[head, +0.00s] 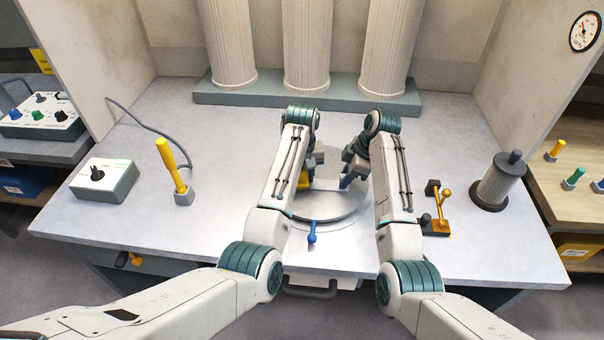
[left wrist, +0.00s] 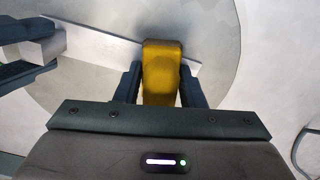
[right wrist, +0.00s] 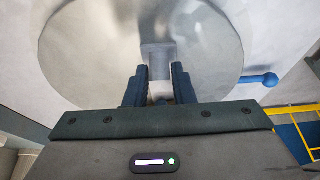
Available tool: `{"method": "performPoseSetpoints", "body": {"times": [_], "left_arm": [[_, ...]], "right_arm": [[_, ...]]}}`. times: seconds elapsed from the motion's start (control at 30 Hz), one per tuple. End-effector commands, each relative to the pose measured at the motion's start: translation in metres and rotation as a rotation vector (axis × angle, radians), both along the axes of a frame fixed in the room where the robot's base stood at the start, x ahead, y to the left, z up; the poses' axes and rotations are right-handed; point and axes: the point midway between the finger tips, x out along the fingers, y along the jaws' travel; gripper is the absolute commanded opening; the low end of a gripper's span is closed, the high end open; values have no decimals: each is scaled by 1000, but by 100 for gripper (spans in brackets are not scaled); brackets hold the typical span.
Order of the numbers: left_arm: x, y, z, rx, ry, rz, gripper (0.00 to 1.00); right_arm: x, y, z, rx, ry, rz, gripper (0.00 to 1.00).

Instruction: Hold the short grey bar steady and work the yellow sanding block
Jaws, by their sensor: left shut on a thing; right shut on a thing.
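My left gripper (left wrist: 160,88) is shut on the yellow sanding block (left wrist: 161,70), which sticks out between its fingers. The block also shows partly in the head view (head: 304,179), beside my left arm. My right gripper (right wrist: 158,85) is shut on the short grey bar (right wrist: 158,58), over the round grey plate (right wrist: 85,55). The left wrist view shows my right gripper's fingers at the left edge and a pale strip running toward the yellow block. I cannot tell whether block and bar touch. In the head view my arms hide much of both.
A blue-knobbed lever (head: 312,233) stands at the plate's front. A yellow-handled tool (head: 171,164) and a dial box (head: 104,181) are on the left. A yellow lever (head: 439,208) and a grey cylinder (head: 498,182) are on the right. Columns (head: 307,45) stand behind.

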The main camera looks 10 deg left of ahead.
Motion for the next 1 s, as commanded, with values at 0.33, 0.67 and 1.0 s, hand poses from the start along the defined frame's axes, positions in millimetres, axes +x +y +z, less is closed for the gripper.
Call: {"method": "performPoseSetpoints", "body": {"times": [0.33,0.67,1.0], "left_arm": [[0,-5,0,-1,0,-1,18],[0,-30,-1,0,0,-2,18],[0,-46,-3,-1,1,-1,18]], "right_arm": [[0,0,0,0,0,0,0],[0,0,0,0,0,0,0],[0,1,0,1,0,1,0]]}}
